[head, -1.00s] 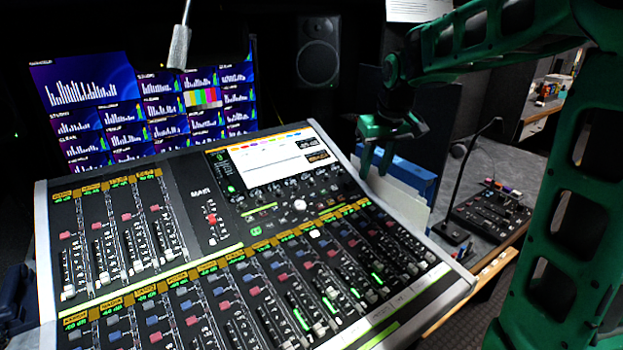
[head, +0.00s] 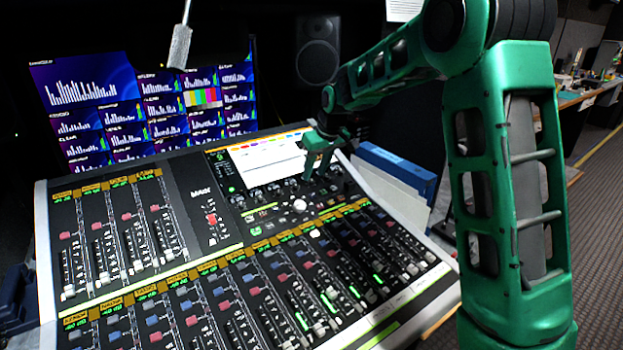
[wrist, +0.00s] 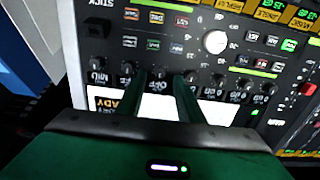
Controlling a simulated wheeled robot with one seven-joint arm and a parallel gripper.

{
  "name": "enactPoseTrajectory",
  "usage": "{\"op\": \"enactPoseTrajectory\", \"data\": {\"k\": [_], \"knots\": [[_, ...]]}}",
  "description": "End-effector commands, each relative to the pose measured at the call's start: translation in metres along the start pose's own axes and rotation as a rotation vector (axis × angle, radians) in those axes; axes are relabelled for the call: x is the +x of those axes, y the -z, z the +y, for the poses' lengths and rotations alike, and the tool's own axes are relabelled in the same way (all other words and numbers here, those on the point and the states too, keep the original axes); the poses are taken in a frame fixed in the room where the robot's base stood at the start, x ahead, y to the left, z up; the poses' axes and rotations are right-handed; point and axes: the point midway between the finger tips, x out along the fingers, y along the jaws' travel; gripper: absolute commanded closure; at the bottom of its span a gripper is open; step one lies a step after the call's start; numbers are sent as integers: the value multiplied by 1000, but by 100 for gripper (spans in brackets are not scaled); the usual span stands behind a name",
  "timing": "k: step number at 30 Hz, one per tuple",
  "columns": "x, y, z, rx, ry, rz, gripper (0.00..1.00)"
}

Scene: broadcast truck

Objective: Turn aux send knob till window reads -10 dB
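My gripper (head: 316,168) is over the upper right of the mixing console, at the right end of its screen (head: 262,160). In the wrist view the two green fingers (wrist: 162,82) are apart, pointing at a row of small dark knobs. One knob (wrist: 161,74), with an OFF label beside it, lies between the fingertips; I cannot tell whether they touch it. Which knob is the aux send is not readable. The screen's window (wrist: 108,103) is partly hidden by a finger; letters like "READY" show, but no dB reading is legible.
A large white knob (wrist: 215,42) sits close to the knob row. Faders fill the console's lower half (head: 250,290). Blue and white binders (head: 398,172) stand right of the console. A microphone (head: 180,45) hangs above it. Monitors (head: 145,105) stand behind.

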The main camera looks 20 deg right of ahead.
Motion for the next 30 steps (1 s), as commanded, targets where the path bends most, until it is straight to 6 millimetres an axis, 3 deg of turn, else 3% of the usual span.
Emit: {"op": "enactPoseTrajectory", "data": {"k": [7, 18, 23, 30], "knots": [[27, 0, 0, 0, 0, 0, 66], [32, 0, 0, 0, -1, 0, 66], [32, 0, 0, 1, -1, 0, 100], [32, 0, -1, 7, 0, 1, 100]]}}
